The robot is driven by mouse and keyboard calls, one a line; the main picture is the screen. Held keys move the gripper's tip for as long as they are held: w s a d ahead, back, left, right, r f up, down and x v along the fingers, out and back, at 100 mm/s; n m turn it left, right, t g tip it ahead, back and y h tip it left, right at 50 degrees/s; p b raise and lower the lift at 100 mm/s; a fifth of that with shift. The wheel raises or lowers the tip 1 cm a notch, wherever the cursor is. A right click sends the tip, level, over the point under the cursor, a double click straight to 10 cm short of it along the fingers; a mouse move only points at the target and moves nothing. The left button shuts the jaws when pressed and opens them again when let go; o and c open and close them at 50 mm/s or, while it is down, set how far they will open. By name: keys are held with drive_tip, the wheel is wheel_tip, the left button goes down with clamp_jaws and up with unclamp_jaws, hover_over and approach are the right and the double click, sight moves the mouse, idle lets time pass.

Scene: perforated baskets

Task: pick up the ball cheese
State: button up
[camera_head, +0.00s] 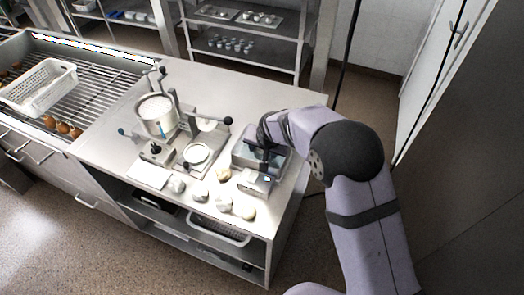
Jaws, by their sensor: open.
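Several round, whitish-to-cream balls that look like ball cheese lie loose on the steel worktop near its front edge. One is at the left (177,185), a yellower one (222,174) is behind, and one (249,212) is at the front right. Two more lie between them, at the middle (197,195) and the front (224,204). My gripper (267,178) is open, pointing down at the right of the balls, over a small grey box-like thing. No ball shows between its fingers, which are small and partly hidden.
A grey container (243,160) stands behind my gripper, partly covered by my arm. A press-like machine with a metal pot (156,115) and levers stands left. A white flat sheet (149,174) lies at the front left. A white perforated basket (40,86) sits on the left rack.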

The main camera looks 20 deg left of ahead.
drive_tip(key=shift+c, duration=0.7)
drive_tip(key=c, duration=0.7)
wheel_tip(320, 180, up, 10)
drive_tip(key=b, duration=0.3)
drive_tip(key=s+d+f+n+g+p, duration=0.1)
drive_tip(key=s+n, duration=0.1)
drive_tip(key=s+d+f+n+y, duration=0.1)
drive_tip(key=d+n, duration=0.1)
drive_tip(key=s+d+n+g+y+p, duration=0.1)
drive_tip(key=s+d+n, duration=0.1)
drive_tip(key=n, duration=0.1)
drive_tip(key=shift+s+d+f+g+p, duration=0.2)
drive_tip(key=shift+s+f+g+p, duration=0.1)
drive_tip(key=shift+s+f, duration=0.1)
drive_tip(key=shift+s+d+r+n+g+h+p, duration=0.15)
drive_tip(key=shift+s+d+n+g+p, duration=0.6)
drive_tip(key=shift+s+n, duration=1.05)
drive_tip(key=shift+s+d+f+n+g+h+p, duration=0.1)
drive_tip(key=shift+s+d+n+g+p, duration=0.6)
drive_tip(key=shift+s+n, duration=1)
drive_tip(key=shift+s+d+r+n+g+h+p, duration=0.15)
drive_tip(key=shift+s+d+n+g+p, duration=0.6)
drive_tip(key=shift+s+n, duration=1.05)
